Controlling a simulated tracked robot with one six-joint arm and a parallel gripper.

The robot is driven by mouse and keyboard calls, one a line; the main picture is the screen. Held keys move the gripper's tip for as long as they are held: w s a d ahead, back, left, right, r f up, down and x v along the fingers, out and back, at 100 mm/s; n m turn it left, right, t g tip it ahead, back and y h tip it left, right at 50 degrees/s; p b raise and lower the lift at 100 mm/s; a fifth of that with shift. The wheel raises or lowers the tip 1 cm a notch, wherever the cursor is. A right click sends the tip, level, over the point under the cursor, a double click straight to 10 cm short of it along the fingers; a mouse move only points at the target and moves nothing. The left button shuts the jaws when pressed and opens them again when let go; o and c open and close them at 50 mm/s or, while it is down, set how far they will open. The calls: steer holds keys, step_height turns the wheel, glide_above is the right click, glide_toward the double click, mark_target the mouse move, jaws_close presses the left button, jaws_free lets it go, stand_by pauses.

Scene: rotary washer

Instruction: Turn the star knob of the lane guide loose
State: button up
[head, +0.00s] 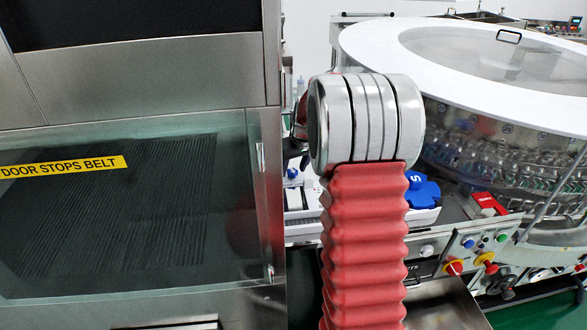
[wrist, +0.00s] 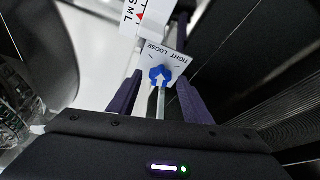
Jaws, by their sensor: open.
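The star knob (wrist: 160,76) is blue with a white arrow and shows in the wrist view on the lane guide, beside a white label (wrist: 168,55) reading TIGHT and LOOSE. The arrow points up in the picture; I cannot tell which word it points at. My gripper (wrist: 159,68) is open, its two dark purple fingers on either side of the knob in the picture. Whether they touch it or are level with it I cannot tell. In the head view a small blue knob (head: 292,173) shows left of my arm; my gripper is hidden there.
A white scale with a red pointer (wrist: 143,18) lies beyond the knob. In the head view a steel cabinet with a glass door (head: 120,215) stands left, the round washer (head: 500,90) right. A blue S-marked part (head: 423,188) and control buttons (head: 454,267) lie right of my arm.

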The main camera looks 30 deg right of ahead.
steer(key=shift+w+f, duration=0.1)
steer(key=shift+f, duration=0.15)
steer(key=shift+c, duration=0.6)
steer(key=c, duration=0.9)
steer(key=shift+c, duration=0.2)
